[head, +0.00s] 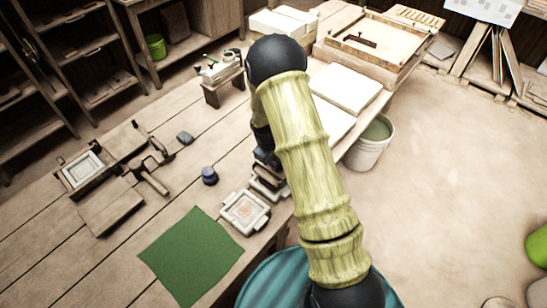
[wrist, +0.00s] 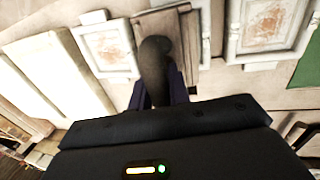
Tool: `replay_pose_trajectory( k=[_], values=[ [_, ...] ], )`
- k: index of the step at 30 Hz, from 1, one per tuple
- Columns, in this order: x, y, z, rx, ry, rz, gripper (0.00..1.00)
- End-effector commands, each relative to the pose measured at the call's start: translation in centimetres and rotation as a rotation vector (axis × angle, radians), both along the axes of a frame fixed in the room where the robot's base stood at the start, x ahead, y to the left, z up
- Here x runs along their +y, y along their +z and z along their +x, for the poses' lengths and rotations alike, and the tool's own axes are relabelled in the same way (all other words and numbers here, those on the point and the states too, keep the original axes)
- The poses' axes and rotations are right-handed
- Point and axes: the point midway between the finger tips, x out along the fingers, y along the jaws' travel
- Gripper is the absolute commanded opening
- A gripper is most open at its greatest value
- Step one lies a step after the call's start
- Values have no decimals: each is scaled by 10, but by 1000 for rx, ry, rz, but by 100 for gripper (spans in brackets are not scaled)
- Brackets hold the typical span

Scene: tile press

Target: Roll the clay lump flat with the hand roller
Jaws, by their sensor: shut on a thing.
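My gripper (wrist: 160,88) is shut on a dark grey-brown, rounded, elongated thing (wrist: 155,60) in the wrist view. I cannot tell whether it is the clay lump or a part of the roller. In the head view my arm largely hides the gripper, near the bench's right edge beside a stack of frames. A wooden tool with a handle and crossbar (head: 152,184), which may be the hand roller, lies on the bench at left. A small grey lump (head: 184,138) lies behind it. A green mat (head: 190,258) lies flat on the near bench.
A small dark blue object (head: 209,176) stands on the bench (head: 105,275). A white-framed tile mould (head: 245,211) lies by the mat. A press-like frame (head: 83,172) is at left. White slabs (head: 345,88) lie farther back. A white bucket (head: 370,145) stands right of the bench.

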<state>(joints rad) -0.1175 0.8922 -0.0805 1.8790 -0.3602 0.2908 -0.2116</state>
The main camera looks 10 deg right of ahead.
Motion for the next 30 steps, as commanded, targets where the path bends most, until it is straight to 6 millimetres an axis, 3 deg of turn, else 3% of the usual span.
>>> replay_pose_trajectory(
  k=[14, 30],
  values=[
    [0, 1, 0, -1, 0, 0, 0],
    [0, -12, 0, -1, 0, 0, 0]
  ],
)
